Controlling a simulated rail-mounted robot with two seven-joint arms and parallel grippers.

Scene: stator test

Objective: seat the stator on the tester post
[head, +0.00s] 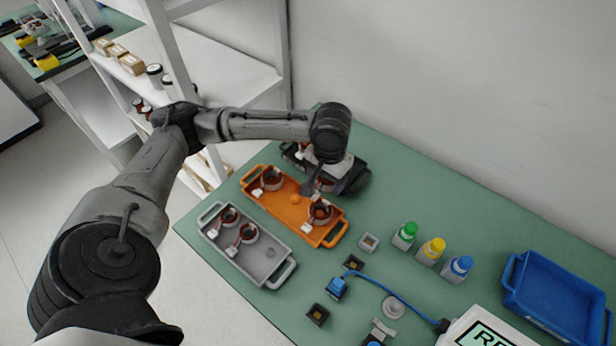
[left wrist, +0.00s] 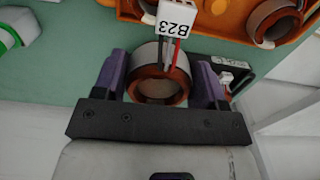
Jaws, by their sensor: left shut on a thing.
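My left gripper (left wrist: 160,80) has purple fingers on either side of a copper-and-grey ring stator (left wrist: 147,88) and is shut on it. The stator has a white tag marked B23 and red and dark leads. In the head view my left gripper (head: 318,185) is at the far side of the orange tray (head: 283,214); the held stator is mostly hidden there. Two other stators (head: 272,180) (head: 320,212) are in the orange tray. A grey round fixture with a short stub (head: 393,307), possibly the tester post, stands near the white tester (head: 480,331). My right gripper is not in view.
A grey tray (head: 262,262) holds two stators. Green, yellow and blue capped bottles (head: 432,250) stand right of the trays. A blue cable (head: 385,291) crosses near the fixture. A blue bin (head: 555,295) is at the right. White shelves (head: 215,75) stand at the left.

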